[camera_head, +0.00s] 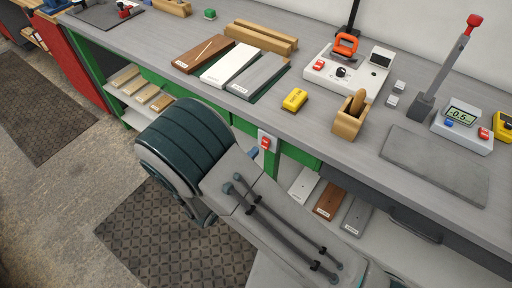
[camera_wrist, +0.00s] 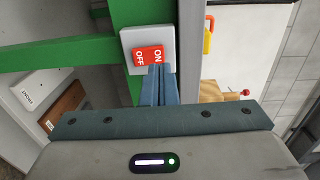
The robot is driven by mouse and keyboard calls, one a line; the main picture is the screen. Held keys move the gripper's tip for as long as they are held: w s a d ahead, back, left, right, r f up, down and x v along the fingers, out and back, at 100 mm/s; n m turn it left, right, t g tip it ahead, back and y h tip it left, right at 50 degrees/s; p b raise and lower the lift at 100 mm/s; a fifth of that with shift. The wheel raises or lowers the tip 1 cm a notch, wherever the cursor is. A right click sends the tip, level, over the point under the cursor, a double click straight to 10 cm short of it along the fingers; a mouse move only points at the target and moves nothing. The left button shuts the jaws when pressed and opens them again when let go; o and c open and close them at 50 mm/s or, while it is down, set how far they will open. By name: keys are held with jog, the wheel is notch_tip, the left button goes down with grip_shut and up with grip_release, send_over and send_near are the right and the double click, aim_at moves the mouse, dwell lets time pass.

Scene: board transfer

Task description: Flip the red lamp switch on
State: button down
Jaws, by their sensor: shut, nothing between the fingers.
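The red lamp switch (camera_wrist: 143,58) sits on a white plate (camera_wrist: 168,38) fixed to the green bench frame. Its rocker carries the words ON and OFF, with ON on the right in the wrist view. In the head view the red switch (camera_head: 265,143) shows just beyond my arm. My gripper (camera_wrist: 157,70) is shut and empty, its blue fingertips at the rocker's lower edge by the ON end. I cannot tell whether they touch it or which end is pressed in. In the head view only a bit of blue finger (camera_head: 254,153) shows; my arm hides the rest.
The grey workbench (camera_head: 215,110) runs above the switch, with boards, a yellow block (camera_head: 295,100) and a wooden holder (camera_head: 350,118) on top. A lower shelf (camera_head: 345,245) holds several boards beside my arm. Open floor with dark mats (camera_head: 165,235) lies in front.

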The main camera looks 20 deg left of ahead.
jog(key=r+b+v, duration=0.1)
jog(key=v, duration=0.9)
